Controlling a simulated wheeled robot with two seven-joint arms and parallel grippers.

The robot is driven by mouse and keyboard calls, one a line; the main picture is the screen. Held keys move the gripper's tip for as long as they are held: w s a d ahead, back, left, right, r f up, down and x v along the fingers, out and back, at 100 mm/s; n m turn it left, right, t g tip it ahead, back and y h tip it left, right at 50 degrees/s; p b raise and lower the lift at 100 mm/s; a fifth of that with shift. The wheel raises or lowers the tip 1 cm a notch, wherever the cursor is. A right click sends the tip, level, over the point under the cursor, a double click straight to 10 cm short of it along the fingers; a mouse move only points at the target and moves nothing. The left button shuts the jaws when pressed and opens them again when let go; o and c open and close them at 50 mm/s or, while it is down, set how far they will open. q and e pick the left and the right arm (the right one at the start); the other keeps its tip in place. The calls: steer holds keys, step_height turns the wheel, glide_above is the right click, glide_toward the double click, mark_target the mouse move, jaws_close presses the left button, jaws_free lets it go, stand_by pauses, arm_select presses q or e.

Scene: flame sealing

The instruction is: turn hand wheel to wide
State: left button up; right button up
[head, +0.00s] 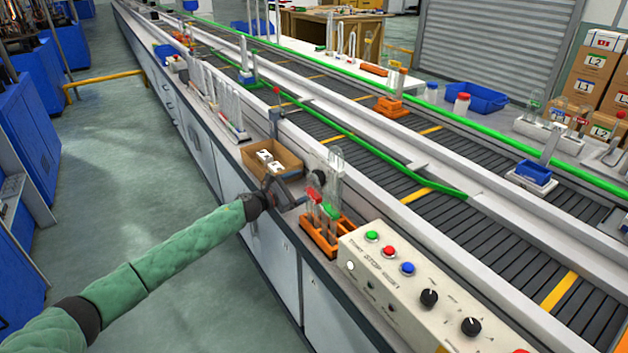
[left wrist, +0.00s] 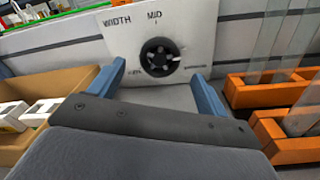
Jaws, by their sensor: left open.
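The hand wheel (left wrist: 160,57) is black and round with a dark hub, on a pale plate (left wrist: 195,28) marked WIDTH and MID. MID stands above the wheel; the smaller labels at its lower left and lower right are too blurred to read. The wheel also shows in the head view as a small dark disc (head: 318,179). My left gripper (left wrist: 163,84) is open and empty. Its two blue fingers stand either side below the wheel, apart from it. In the head view, my left gripper (head: 287,195) is beside the cardboard box, short of the wheel. My right gripper is not seen.
A cardboard box (head: 287,154) with white labelled pieces lies left of the wheel. An orange rack (head: 318,240) with capped tubes stands close on the right. A control box (head: 400,290) with buttons and knobs is nearer. The conveyor (head: 400,165) runs behind.

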arm_select(q)
steer(key=shift+p+x, duration=0.3)
steer(key=shift+x, duration=1.85)
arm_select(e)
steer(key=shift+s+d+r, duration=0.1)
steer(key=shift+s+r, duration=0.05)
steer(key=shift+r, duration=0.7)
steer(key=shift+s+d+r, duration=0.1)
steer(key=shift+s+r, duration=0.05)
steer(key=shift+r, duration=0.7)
arm_select(q)
steer(key=c, duration=1)
steer(key=shift+n, duration=0.3)
steer(key=n+p, duration=0.1)
steer(key=n, duration=0.2)
steer(key=shift+r, duration=0.1)
steer(key=shift+n+p, duration=0.4)
steer(key=shift+n, duration=1.4)
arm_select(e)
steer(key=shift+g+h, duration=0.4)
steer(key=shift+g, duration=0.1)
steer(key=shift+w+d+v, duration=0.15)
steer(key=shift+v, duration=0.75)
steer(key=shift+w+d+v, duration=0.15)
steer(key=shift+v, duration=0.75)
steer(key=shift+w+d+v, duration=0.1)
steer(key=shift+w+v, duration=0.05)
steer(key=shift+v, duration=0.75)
